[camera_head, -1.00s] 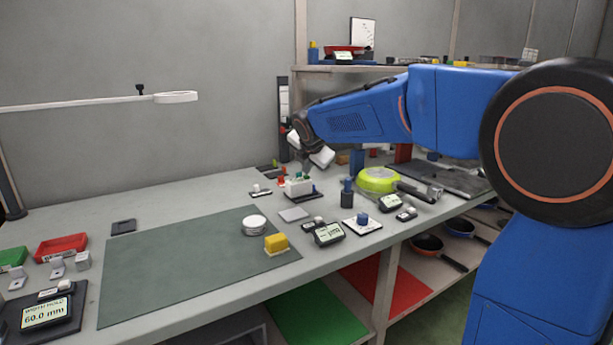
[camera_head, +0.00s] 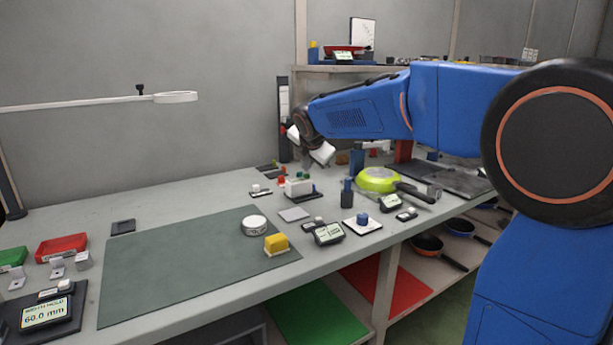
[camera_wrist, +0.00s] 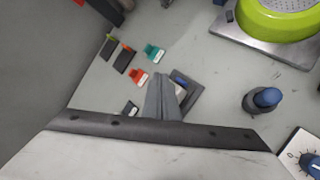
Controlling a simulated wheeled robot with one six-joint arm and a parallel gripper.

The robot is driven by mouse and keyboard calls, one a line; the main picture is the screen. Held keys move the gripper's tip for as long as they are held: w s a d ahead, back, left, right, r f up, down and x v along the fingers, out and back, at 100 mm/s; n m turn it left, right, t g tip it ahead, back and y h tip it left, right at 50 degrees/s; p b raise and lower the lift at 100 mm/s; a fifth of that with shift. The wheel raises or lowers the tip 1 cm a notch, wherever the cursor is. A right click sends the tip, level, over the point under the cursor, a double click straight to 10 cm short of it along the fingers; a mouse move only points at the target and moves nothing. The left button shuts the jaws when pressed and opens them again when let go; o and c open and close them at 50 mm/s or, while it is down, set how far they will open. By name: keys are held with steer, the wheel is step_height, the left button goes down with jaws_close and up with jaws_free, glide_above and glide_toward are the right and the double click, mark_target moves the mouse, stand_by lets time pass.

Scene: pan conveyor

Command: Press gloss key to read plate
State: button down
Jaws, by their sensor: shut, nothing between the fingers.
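My gripper (camera_wrist: 165,97) is shut and empty. In the wrist view its grey fingers overlap a dark square base (camera_wrist: 188,98) with a blue part on it, and I cannot tell whether they touch it. In the head view my gripper (camera_head: 307,167) is above and behind a white block (camera_head: 298,188) on a dark base. A small dark pad with a white key (camera_head: 260,191) lies left of the block; it shows beside the fingers in the wrist view (camera_wrist: 130,108). No gloss label is readable, so I cannot tell which key it is. A flat grey plate (camera_head: 293,214) lies in front.
Red (camera_wrist: 138,76) and teal (camera_wrist: 154,53) tags lie close to the fingers. A lime-green pan (camera_head: 377,180) and a blue-topped dark post (camera_head: 347,191) stand to the right. Display units (camera_head: 328,234) sit near the front edge. The green mat (camera_head: 180,265) is mostly clear.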

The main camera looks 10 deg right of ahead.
mark_target(307, 180)
steer(key=shift+r, duration=0.25)
steer(key=shift+r, duration=0.15)
step_height(307, 180, up, 5)
steer(key=shift+f, duration=0.15)
stand_by(0.5)
stand_by(0.4)
